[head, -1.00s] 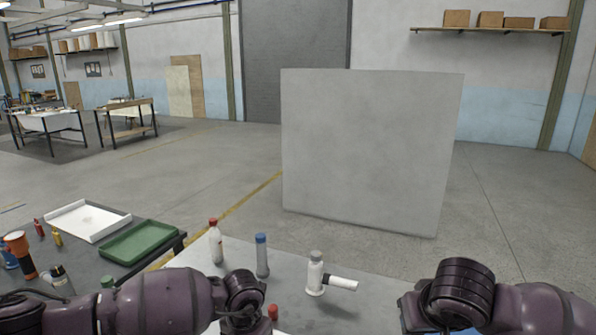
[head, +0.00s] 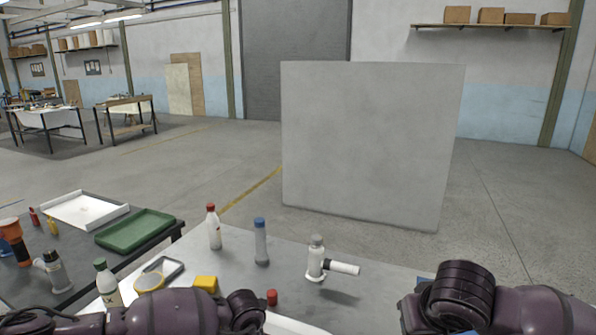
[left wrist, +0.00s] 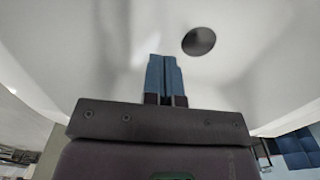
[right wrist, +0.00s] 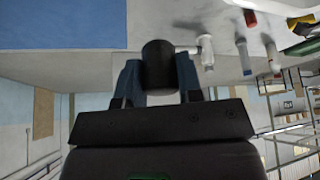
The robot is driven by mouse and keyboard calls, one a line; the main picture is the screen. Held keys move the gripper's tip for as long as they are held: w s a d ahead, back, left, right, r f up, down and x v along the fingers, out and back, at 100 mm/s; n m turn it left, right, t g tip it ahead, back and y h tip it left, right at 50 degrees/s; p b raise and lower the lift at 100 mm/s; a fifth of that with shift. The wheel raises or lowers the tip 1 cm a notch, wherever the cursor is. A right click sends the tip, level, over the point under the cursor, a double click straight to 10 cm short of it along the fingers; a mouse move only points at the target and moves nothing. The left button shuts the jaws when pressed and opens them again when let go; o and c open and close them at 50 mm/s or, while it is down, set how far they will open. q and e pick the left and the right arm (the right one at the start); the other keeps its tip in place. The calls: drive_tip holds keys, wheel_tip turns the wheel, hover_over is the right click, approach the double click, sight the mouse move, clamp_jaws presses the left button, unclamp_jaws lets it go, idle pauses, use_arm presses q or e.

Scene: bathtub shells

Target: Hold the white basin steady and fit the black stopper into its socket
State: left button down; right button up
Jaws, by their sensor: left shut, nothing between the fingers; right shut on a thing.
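The white basin (left wrist: 105,45) fills much of the left wrist view, showing a smooth curved surface with one round dark hole (left wrist: 198,41), apparently its socket. My left gripper (left wrist: 164,62) is shut and empty, its blue fingers together in front of that surface, left of the hole. I cannot tell whether they touch the basin. The black stopper (right wrist: 158,66) is held between the blue fingers of my right gripper (right wrist: 156,72), its round dark body showing between them. In the head view both hands are out of frame at the bottom, and the basin is not clearly visible.
On the grey table stand a red-capped bottle (head: 214,228), a blue-capped bottle (head: 261,243), a white fitting with a side pipe (head: 316,260) and a yellow block (head: 206,284). A green tray (head: 135,231) and a white tray (head: 85,210) lie on the dark table at left.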

use_arm(q)
drive_tip(key=shift+f, duration=0.7)
use_arm(e)
drive_tip(key=shift+f, duration=0.55)
use_arm(q)
drive_tip(key=shift+f+b, duration=0.75)
drive_tip(key=shift+f, duration=0.25)
use_arm(e)
drive_tip(key=shift+f, duration=0.7)
idle(0.5)
idle(0.5)
drive_tip(key=shift+w+a+r, duration=0.1)
drive_tip(key=shift+a+r, duration=0.05)
drive_tip(key=shift+r, duration=0.05)
drive_tip(key=w+d+f+m+g+h, duration=0.1)
drive_tip(key=w+d+f+m, duration=0.2)
drive_tip(key=w+f, duration=1.05)
drive_tip(key=shift+s+a+f+x, duration=0.1)
drive_tip(key=shift+s+x, duration=0.1)
drive_tip(key=shift+x, duration=1.1)
drive_tip(key=shift+s+a+f+x, duration=0.1)
drive_tip(key=shift+s+x, duration=0.1)
drive_tip(key=shift+x, duration=1.1)
drive_tip(key=shift+s+a+f+x, duration=0.15)
drive_tip(key=shift+s+x, duration=0.1)
drive_tip(key=shift+x, duration=1.1)
drive_tip(key=shift+f, duration=0.1)
